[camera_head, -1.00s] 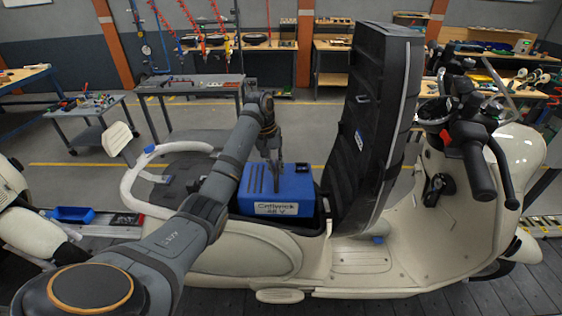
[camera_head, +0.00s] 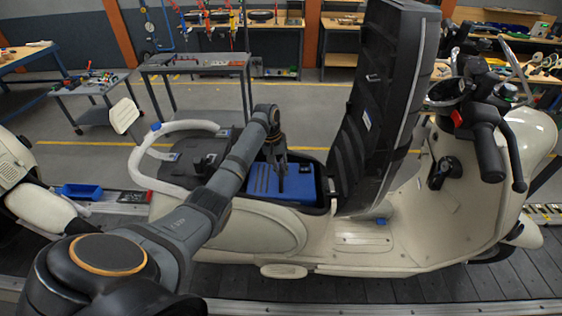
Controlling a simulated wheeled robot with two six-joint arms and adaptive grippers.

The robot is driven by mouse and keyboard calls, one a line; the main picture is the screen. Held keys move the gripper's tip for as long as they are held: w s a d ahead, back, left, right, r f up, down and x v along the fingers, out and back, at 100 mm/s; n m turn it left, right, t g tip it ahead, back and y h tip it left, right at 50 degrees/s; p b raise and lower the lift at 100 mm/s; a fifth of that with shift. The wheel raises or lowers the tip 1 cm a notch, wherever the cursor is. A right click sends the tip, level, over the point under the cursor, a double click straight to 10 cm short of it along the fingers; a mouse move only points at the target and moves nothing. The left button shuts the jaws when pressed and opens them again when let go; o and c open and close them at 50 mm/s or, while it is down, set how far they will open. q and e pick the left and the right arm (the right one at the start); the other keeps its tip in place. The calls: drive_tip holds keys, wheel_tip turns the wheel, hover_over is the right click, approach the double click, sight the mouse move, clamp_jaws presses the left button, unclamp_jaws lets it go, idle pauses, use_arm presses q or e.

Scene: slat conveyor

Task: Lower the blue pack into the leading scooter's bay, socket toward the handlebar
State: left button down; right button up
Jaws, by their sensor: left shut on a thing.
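The blue pack (camera_head: 295,188) sits low in the bay (camera_head: 317,210) of the cream scooter (camera_head: 245,232). Only its top and a little of its upper side show above the bay rim. A small dark patch, perhaps the socket, shows at the pack's right end, toward the handlebar (camera_head: 484,130). My left gripper (camera_head: 280,178) points down and is shut on the pack at its top. The scooter's black seat (camera_head: 372,110) stands raised just right of the bay. My forearm hides part of the scooter's left side. My right gripper is not in view.
A second cream scooter (camera_head: 28,195) shows at the left edge. A blue tray (camera_head: 80,190) lies between the scooters. The white rear rail (camera_head: 140,165) curves left of the bay. Workbenches and a grey trolley table (camera_head: 195,66) stand behind, with free floor between.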

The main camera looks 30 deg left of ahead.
use_arm(q)
wheel_tip(320, 180, down, 10)
drive_tip(key=shift+w+f, duration=0.1)
drive_tip(key=shift+f, duration=0.05)
wheel_tip(320, 180, down, 4)
drive_tip(key=b, duration=0.3)
drive_tip(key=shift+f, duration=0.2)
drive_tip(key=shift+f+b, duration=0.95)
drive_tip(key=shift+b, duration=0.15)
drive_tip(key=shift+d+p, duration=0.1)
drive_tip(key=shift+p, duration=0.3)
